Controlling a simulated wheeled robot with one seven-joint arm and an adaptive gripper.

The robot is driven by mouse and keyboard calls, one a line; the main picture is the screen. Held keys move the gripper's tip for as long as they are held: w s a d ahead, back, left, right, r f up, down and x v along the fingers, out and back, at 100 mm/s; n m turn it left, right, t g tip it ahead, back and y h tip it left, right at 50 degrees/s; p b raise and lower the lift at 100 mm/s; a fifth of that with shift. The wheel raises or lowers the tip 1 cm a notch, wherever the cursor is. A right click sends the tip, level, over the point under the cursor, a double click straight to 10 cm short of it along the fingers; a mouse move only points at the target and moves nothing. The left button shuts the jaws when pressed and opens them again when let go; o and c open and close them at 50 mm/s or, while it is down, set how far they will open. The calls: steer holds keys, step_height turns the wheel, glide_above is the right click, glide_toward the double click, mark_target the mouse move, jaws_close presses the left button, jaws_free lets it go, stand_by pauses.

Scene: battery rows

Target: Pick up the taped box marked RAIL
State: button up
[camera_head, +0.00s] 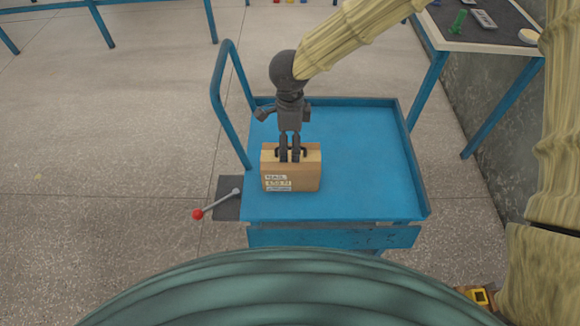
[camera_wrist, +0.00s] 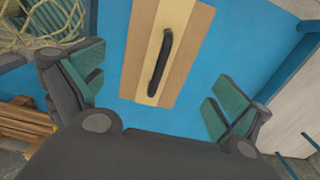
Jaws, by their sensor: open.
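The taped cardboard box (camera_head: 309,174) sits upright on the blue cart near its front left. A white label on its front face reads what looks like RAIL, with smaller lines below. In the wrist view the box top (camera_wrist: 186,75) shows a pale tape strip and a black handle (camera_wrist: 159,64) along it. My gripper (camera_head: 290,153) is over the box top, pointing down, with its fingers at the near part of the top. In the wrist view my gripper (camera_wrist: 152,90) is open, its teal pads on either side, apart from the box. Contact with the handle cannot be told.
The blue cart bed (camera_head: 370,160) is bare to the right of and behind the box, with a low rim. A push handle (camera_head: 219,90) rises at its left. A red-knobbed lever (camera_head: 213,205) sticks out left. A table (camera_head: 468,38) with small items stands back right.

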mark_target(291, 164)
steer(key=shift+d+f, duration=0.15)
steer(key=shift+f, duration=4.45)
steer(key=c, duration=1.7)
steer(key=shift+c, duration=0.8)
steer(key=shift+r, duration=0.15)
